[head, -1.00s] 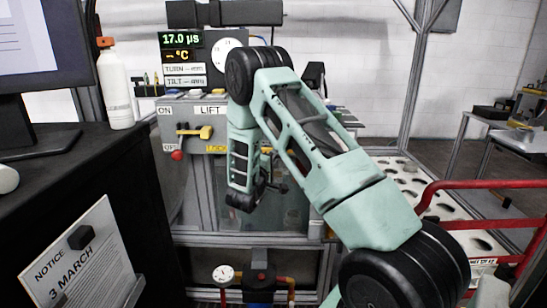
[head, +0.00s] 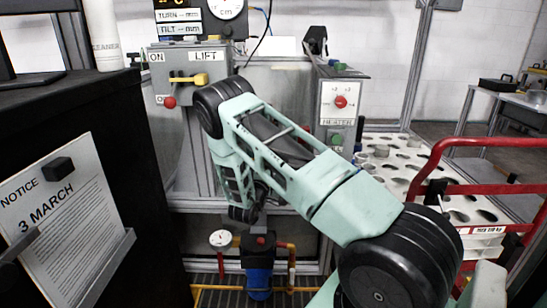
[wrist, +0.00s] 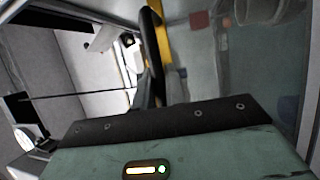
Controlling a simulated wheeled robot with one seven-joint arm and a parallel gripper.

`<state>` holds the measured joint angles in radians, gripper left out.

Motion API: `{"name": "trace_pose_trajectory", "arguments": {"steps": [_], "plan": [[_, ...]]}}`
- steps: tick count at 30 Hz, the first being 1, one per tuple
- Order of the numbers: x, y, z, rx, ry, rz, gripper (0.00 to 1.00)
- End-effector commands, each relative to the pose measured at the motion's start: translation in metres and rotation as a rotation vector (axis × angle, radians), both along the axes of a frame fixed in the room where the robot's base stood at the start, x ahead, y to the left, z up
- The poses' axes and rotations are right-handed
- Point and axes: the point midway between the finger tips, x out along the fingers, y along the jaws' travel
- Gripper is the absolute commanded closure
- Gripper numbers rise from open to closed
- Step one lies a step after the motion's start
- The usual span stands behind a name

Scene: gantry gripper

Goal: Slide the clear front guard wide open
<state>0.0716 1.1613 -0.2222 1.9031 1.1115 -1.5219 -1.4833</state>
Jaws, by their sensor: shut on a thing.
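My gripper (head: 243,214) is at the front of the machine, low, near the grey metal crossbar of its frame. It is shut on the guard's handle, which the fingers and my arm mostly hide in the head view. In the wrist view the dark fingers (wrist: 152,60) stand upright near the middle, with a yellow strip beside them. The clear front guard (wrist: 222,75) shows as a bluish see-through sheet to the right in the wrist view. In the head view its outline is faint and partly behind my arm, so its exact edges cannot be told.
The LIFT panel with a yellow lever (head: 190,79) is above left. A heater box (head: 338,102) with a red knob stands right. A gauge (head: 221,239) and blue pump (head: 259,279) sit below. A red rail (head: 432,165) and a dark notice cabinet (head: 100,130) flank my arm.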

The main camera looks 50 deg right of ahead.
Motion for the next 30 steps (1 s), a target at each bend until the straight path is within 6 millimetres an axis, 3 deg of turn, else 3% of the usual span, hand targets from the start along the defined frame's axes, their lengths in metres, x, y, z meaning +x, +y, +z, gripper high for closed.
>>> {"name": "trace_pose_trajectory", "arguments": {"steps": [1,3,12,18,30], "plan": [[0.000,0.001,-0.029,0.002,0.004,0.002,1.00],[0.000,0.001,-0.049,0.002,0.004,0.003,1.00],[0.000,0.001,-0.105,0.001,0.002,0.001,1.00],[0.000,0.001,-0.119,0.003,0.002,0.000,1.00],[0.000,0.001,-0.120,0.003,0.001,0.000,1.00]]}}
